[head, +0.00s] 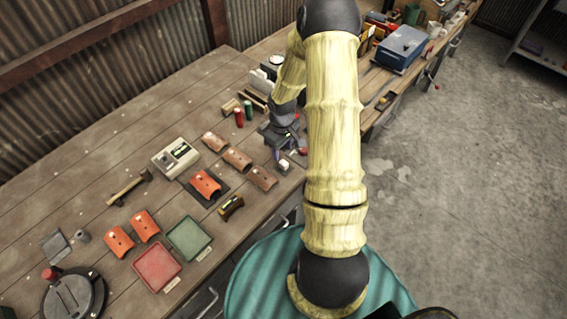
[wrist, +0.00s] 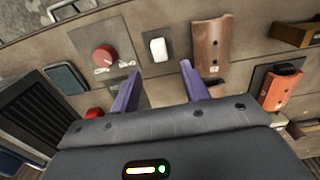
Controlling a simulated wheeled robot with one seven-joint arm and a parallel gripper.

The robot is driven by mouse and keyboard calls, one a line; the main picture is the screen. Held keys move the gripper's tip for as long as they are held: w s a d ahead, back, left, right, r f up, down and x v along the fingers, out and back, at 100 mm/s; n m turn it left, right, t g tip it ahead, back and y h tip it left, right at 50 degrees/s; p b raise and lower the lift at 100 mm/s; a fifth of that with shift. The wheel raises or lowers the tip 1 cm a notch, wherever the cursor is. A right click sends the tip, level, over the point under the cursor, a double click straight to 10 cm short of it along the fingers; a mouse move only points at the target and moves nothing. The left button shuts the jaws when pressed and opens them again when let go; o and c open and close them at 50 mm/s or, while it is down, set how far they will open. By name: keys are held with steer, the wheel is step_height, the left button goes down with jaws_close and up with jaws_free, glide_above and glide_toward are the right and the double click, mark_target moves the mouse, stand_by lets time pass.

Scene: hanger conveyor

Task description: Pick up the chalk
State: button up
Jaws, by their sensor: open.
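The chalk, a short white block (wrist: 158,49), lies on a small dark square on the bench in the wrist view. It also shows as a small white spot (head: 284,164) in the head view. My gripper (wrist: 160,72) is open, with its two purple fingers apart and nothing between them. The chalk lies just beyond the fingertips, roughly centred between them, and seems apart from both. In the head view my gripper (head: 283,147) is over the bench's right edge, close to the chalk and partly hidden by my arm.
A brown curved tile (wrist: 211,43) lies right of the chalk, and a red knob (wrist: 104,56) stands left of it. An orange curved tile (wrist: 280,87) is farther right. A grey device (head: 176,157), a red tray (head: 157,267) and a green tray (head: 189,238) stand on the bench.

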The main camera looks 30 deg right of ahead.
mark_target(283, 162)
steer(key=shift+f, duration=0.8)
steer(key=shift+s+f+p, duration=0.15)
steer(key=shift+f+p, duration=0.3)
steer(key=shift+s+f+p, duration=0.15)
steer(key=shift+f+p, duration=0.65)
steer(key=shift+f, duration=1.35)
steer(key=shift+d, duration=0.1)
jaws_close()
